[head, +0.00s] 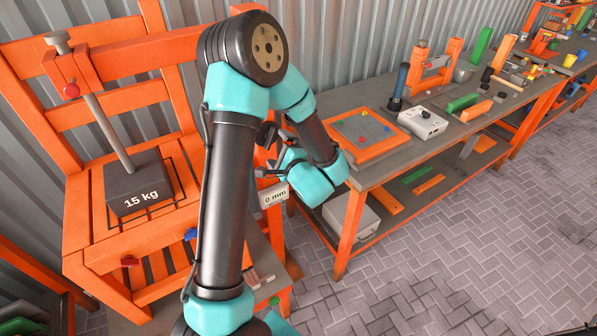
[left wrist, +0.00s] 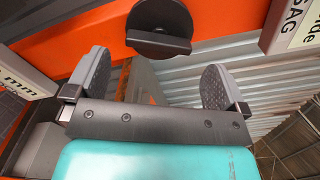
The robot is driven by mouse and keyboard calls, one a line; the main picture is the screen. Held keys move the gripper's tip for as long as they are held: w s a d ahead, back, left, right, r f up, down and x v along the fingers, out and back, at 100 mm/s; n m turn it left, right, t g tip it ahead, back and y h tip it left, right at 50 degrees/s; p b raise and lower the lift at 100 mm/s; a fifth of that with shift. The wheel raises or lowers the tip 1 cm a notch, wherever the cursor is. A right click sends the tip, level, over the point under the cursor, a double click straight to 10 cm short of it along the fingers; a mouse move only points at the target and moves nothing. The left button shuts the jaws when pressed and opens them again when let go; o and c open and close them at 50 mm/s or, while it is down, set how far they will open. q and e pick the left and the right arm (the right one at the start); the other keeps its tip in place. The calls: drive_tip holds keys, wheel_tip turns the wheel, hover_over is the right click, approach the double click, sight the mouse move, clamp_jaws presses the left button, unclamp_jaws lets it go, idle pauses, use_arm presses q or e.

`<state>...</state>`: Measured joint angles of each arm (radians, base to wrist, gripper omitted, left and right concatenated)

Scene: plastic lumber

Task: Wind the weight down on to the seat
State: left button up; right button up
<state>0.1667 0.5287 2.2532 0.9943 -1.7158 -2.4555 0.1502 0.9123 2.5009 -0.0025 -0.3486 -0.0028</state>
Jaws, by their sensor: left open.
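The dark weight (head: 138,187), marked 15 kg, is at the orange chair's seat (head: 110,248), over dark grid lines; I cannot tell whether it touches. My left gripper (head: 267,149) is right of the chair, apart from the weight and partly hidden by my arm. In the left wrist view its fingers (left wrist: 156,82) are open and empty, with a dark round knob (left wrist: 160,28) on orange beyond them. My right gripper is not in view.
A display (head: 275,196) reading 0 mm stands beside my left arm; my arm hides part of the chair. A bench at right holds an orange tray (head: 365,150), a white box (head: 422,122) and several tools. Paved floor at lower right is clear.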

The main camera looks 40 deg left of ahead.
use_arm(q)
drive_tip(key=v, duration=1.2)
drive_tip(key=w+d+f+n+t+h, duration=0.25)
drive_tip(key=f+h, duration=0.35)
drive_tip(key=f, duration=0.3)
drive_tip(key=w+d+f+n+t+h, duration=0.1)
drive_tip(key=w+d+f+n+h, duration=0.15)
drive_tip(key=f+h, duration=0.5)
drive_tip(key=s+d+f+n+g+h, duration=0.2)
drive_tip(key=s+d+f+g+h, duration=0.1)
drive_tip(key=f, duration=0.4)
drive_tip(key=s+d+f+n+g+h, duration=0.3)
drive_tip(key=s+d+f+g+h, duration=0.1)
drive_tip(key=s+d+f+g, duration=0.1)
wheel_tip(320, 180, down, 2)
drive_tip(key=s+d, duration=0.1)
drive_tip(key=s, duration=0.1)
drive_tip(key=shift+s+d+n, duration=0.3)
drive_tip(key=shift+s, duration=0.05)
